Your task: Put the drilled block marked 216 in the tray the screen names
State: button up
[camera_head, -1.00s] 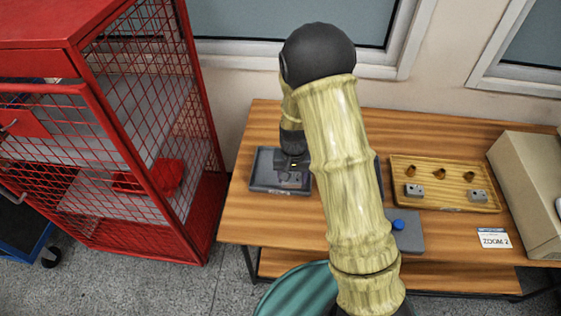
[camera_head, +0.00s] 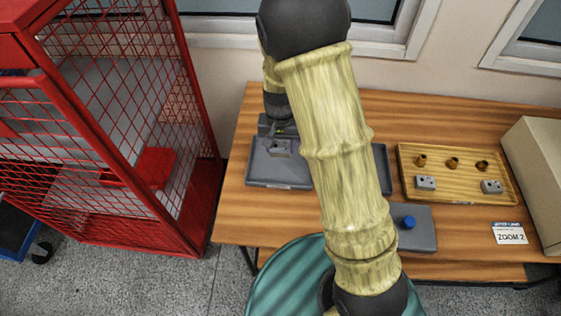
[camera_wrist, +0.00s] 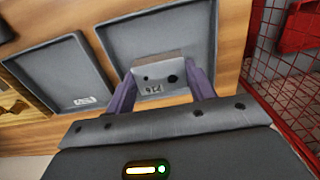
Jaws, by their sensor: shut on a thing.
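My gripper (camera_head: 279,133) is shut on a small grey drilled block (camera_head: 281,148). In the wrist view the block (camera_wrist: 160,78) shows two dark holes and a marking that looks like 216, upside down, between my fingers (camera_wrist: 161,82). The block is over the left grey tray (camera_head: 262,182), which also shows behind it in the wrist view (camera_wrist: 203,20). I cannot tell whether the block touches the tray floor. A second grey tray (camera_head: 383,168) is mostly hidden behind my arm in the head view; it shows with a white label in the wrist view (camera_wrist: 58,75). No readable screen is in view.
A wooden tray (camera_head: 455,193) holds brass parts and two grey blocks (camera_head: 426,182) (camera_head: 491,186). A grey pad with a blue button (camera_head: 409,222) and a ZOOM 2 card (camera_head: 509,235) lie near the front edge. A beige box (camera_head: 535,165) stands right. A red mesh cage (camera_head: 195,190) stands left.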

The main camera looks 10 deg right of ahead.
send_over(281, 170)
notch_tip(281, 170, down, 6)
jog(key=shift+a, duration=0.1)
jog(key=shift+f, duration=1.9)
jog(key=o, duration=1)
jog(key=shift+f, duration=0.1)
jog(key=shift+o, duration=0.2)
notch_tip(281, 170, up, 12)
jog(key=shift+r, duration=0.15)
